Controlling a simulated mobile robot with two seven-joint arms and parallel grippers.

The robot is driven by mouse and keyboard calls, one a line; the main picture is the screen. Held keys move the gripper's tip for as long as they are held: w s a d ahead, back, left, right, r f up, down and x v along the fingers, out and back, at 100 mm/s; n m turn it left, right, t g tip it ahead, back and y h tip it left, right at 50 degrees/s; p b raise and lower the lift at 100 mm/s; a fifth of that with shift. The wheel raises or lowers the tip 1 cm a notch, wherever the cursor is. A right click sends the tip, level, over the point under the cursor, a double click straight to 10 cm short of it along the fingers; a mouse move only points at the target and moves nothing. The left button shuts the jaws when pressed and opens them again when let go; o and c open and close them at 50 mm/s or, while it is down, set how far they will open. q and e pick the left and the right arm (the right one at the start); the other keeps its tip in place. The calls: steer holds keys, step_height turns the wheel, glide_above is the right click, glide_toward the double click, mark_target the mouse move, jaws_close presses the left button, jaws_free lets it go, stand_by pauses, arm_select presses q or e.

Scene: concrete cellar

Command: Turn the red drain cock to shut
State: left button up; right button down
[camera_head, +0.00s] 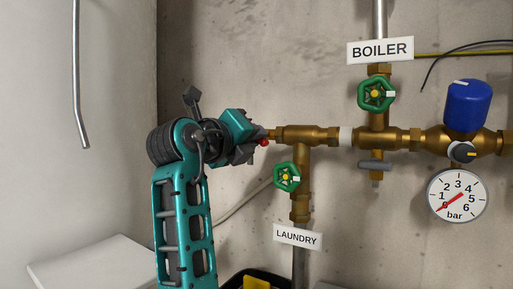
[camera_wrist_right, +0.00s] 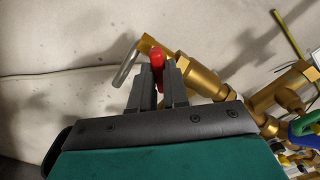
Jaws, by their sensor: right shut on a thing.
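The red drain cock (camera_head: 264,142) is at the left end of the brass pipework, with only a small bit of red showing in the head view. In the right wrist view its red handle (camera_wrist_right: 157,58) stands between the two dark fingers. My right gripper (camera_head: 250,150) is at the cock, and its fingers (camera_wrist_right: 160,85) are shut on the red handle. The gripper hides most of the cock in the head view. My left gripper is not in view.
Green handwheels sit on the laundry branch (camera_head: 287,177) and the boiler branch (camera_head: 376,95). A blue-capped valve (camera_head: 467,105) and a pressure gauge (camera_head: 457,196) are at the right. A white surface (camera_head: 85,265) lies low at the left. The wall left of the arm is mostly bare.

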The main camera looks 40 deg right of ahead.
arm_select(q)
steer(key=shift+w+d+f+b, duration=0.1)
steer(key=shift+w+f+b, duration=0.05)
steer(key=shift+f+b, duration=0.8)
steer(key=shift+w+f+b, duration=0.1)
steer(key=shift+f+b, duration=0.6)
steer(key=shift+b, duration=0.3)
arm_select(e)
steer(key=shift+m, duration=2.4)
steer(key=c, duration=1)
jaws_free()
steer(key=shift+a, duration=0.1)
steer(key=v, duration=0.7)
